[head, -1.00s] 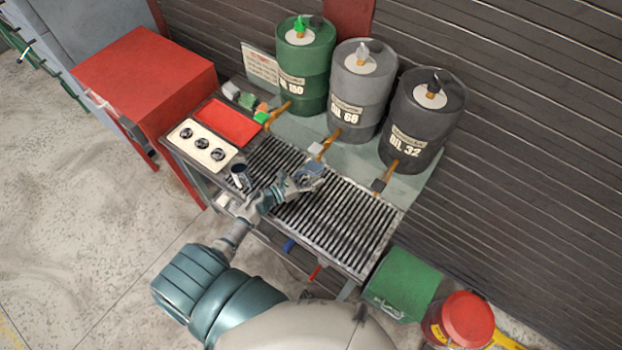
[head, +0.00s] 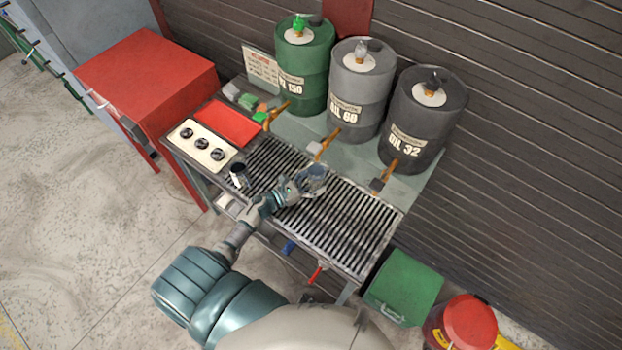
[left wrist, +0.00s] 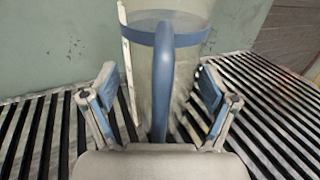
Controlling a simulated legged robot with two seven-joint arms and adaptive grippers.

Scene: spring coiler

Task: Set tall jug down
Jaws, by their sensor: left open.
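The tall jug (head: 316,174) is clear with a blue rim and stands on the slatted grate (head: 345,228), below the middle drum's tap. In the left wrist view the jug (left wrist: 180,28) looks upright, with its blue handle (left wrist: 162,90) towards me. My left gripper (head: 302,187) is at the jug's near side. In the left wrist view its fingers (left wrist: 157,86) are spread apart, one on each side of the handle, with gaps between. The jug's base is hidden behind the handle and the gripper. My right gripper is not in view.
A small dark cup (head: 238,172) stands left on the grate. Green (head: 304,70), grey (head: 358,90) and black (head: 422,120) drums with taps line the back. A red tray (head: 228,124) and three-dial panel (head: 203,147) lie left. The grate's right part is clear.

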